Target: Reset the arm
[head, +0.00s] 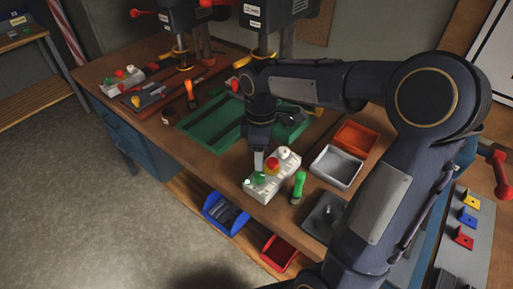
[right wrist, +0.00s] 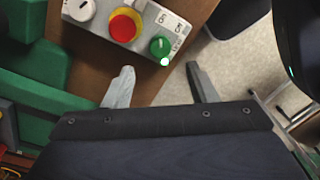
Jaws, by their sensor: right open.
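My right arm (head: 365,195) reaches in from the lower right and bends over the wooden workbench. My right gripper (head: 259,160) points down just behind a white control box (head: 263,188) with a green button, a red button and a white knob. In the right wrist view the two fingers (right wrist: 160,88) stand apart with nothing between them. The control box (right wrist: 148,48) lies ahead of the fingertips there, with its green knob (right wrist: 160,46) nearest. I cannot tell whether a finger touches the box. My left gripper is not in view.
A green machine base (head: 205,125) lies behind the box. A green-handled tool (head: 298,187), a grey tray (head: 336,167) and an orange tray (head: 356,138) stand to its right. A blue bin (head: 225,213) and a red bin (head: 279,252) sit below the bench edge.

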